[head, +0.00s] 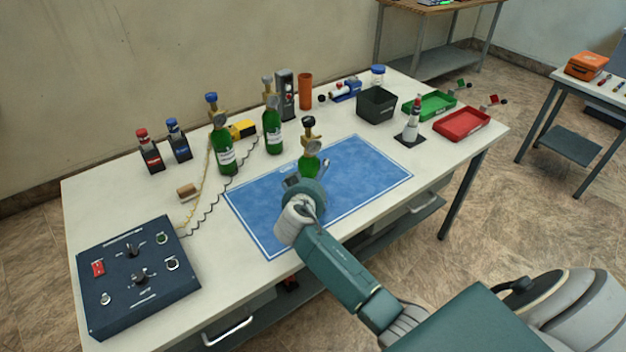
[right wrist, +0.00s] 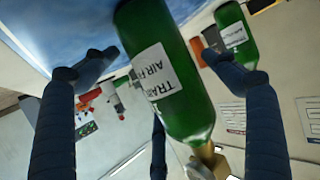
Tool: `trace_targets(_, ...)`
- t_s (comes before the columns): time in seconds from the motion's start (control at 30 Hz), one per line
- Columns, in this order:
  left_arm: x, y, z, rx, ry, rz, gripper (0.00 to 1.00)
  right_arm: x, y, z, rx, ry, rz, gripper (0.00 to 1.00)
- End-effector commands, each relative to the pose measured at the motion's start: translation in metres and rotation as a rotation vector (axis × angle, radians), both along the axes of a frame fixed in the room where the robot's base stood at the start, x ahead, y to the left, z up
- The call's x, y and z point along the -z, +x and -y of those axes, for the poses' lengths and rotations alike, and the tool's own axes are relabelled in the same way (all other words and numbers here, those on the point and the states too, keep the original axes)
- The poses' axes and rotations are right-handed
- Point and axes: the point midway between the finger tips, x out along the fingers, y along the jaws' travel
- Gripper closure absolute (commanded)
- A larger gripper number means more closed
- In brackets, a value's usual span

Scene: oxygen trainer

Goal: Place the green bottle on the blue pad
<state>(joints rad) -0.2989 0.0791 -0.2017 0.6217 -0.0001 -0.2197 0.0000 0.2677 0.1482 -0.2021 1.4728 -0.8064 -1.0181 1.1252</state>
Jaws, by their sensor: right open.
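A green bottle (head: 309,161) with a brass valve and black top stands upright on the blue pad (head: 365,178). My right gripper (head: 307,174) is at this bottle, with its hand on the near side. In the right wrist view the green bottle (right wrist: 165,75), with a white label, shows between the spread fingers of the right gripper (right wrist: 160,68). The fingers look apart from the glass. The blue pad (right wrist: 55,25) shows at the upper left there. The bottle's foot is partly hidden in the head view. My left gripper is not in view.
Two more green bottles (head: 225,152) (head: 272,130) stand behind the pad. A dark control box (head: 135,290) is at the left. A black bin (head: 377,104), green tray (head: 430,106) and red tray (head: 462,124) are at the right. The pad's right half is clear.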

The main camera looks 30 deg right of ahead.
Motion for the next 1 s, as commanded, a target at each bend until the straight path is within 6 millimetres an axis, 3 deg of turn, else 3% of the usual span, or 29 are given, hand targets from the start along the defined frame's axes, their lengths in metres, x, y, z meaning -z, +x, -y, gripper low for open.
trace_targets(0.17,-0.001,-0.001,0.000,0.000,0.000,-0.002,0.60,-0.005,-0.006,-0.007,-0.002,0.002,0.001,0.14)
trace_targets(0.7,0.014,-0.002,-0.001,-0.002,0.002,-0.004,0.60,-0.043,-0.078,-0.066,0.000,0.001,0.001,0.14)
trace_targets(1.0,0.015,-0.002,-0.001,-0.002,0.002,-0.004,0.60,-0.049,-0.085,-0.072,0.000,0.000,0.001,0.14)
